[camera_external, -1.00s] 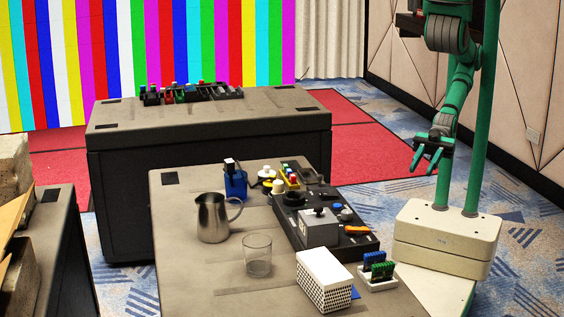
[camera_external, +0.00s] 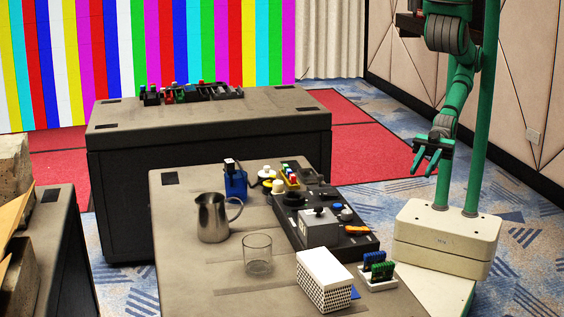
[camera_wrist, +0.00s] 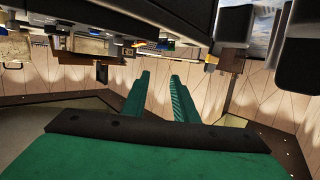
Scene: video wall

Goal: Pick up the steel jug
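The steel jug (camera_external: 212,218) stands upright on the near grey table, left of its middle. Its handle points right in the external view. My gripper (camera_external: 424,163) is at the right, beyond the table's right side and well apart from the jug. Its green fingers are spread, with nothing between them. In the wrist view my gripper (camera_wrist: 160,82) shows two green fingers with an empty gap. I cannot make out the jug in the wrist view.
A clear glass (camera_external: 257,256) stands right in front of the jug. A blue cup (camera_external: 235,184) with items stands behind it. A black control panel (camera_external: 345,241), a white perforated box (camera_external: 324,280) and a white card holder (camera_external: 378,283) fill the table's right side. The table's left front is clear.

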